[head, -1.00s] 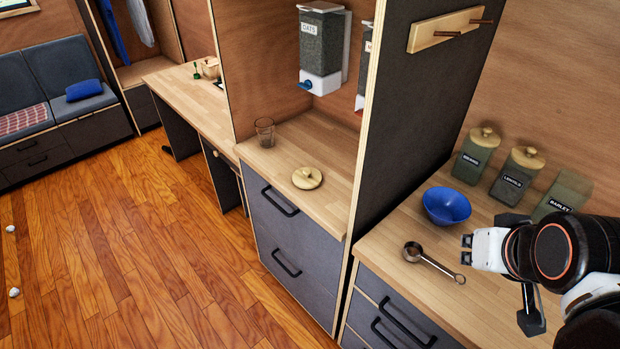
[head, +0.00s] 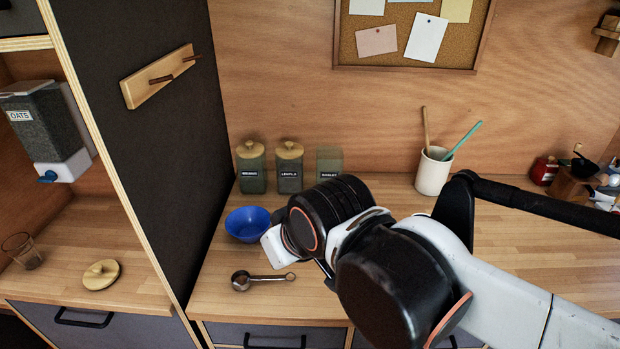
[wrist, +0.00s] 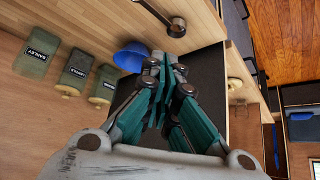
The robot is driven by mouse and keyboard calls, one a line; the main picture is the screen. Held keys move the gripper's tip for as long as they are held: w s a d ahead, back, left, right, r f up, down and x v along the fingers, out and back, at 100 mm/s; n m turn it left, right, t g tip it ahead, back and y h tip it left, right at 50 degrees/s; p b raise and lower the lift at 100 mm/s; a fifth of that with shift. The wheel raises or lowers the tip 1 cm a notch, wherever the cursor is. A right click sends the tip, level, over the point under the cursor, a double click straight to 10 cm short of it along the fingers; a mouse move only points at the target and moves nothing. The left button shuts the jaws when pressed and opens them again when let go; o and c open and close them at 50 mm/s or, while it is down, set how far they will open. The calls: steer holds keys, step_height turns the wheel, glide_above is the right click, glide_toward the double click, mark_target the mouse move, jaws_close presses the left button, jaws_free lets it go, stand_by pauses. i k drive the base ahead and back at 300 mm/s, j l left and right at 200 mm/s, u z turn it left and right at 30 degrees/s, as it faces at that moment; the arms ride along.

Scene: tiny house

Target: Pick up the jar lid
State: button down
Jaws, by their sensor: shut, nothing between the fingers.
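The jar lid (head: 101,274), a round pale wooden disc with a knob, lies on the left counter section, left of the dark dividing panel. It also shows in the wrist view (wrist: 235,83), right of the fingers. My gripper (wrist: 168,58) is shut and empty, its teal fingers together in the wrist view. In the head view it hangs over the right counter, across the panel from the lid, its fingers mostly hidden by my arm. The barley jar (head: 329,163) stands without a lid beside two lidded jars.
The dark panel (head: 140,130) stands upright between the counter sections. A blue bowl (head: 247,224) and a metal scoop (head: 262,280) are close to my gripper. A glass (head: 22,252) stands left of the lid, below the oats dispenser (head: 45,130). A utensil crock (head: 433,171) stands behind my arm.

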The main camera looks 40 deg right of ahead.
mark_target(102, 274)
steer(key=i+j, duration=0.1)
steer(key=j, duration=0.35)
steer(key=i+j, duration=0.1)
steer(key=j, duration=0.35)
steer(key=i+j, duration=0.15)
steer(key=j, duration=0.3)
steer(key=i+j, duration=0.1)
steer(key=j, duration=0.3)
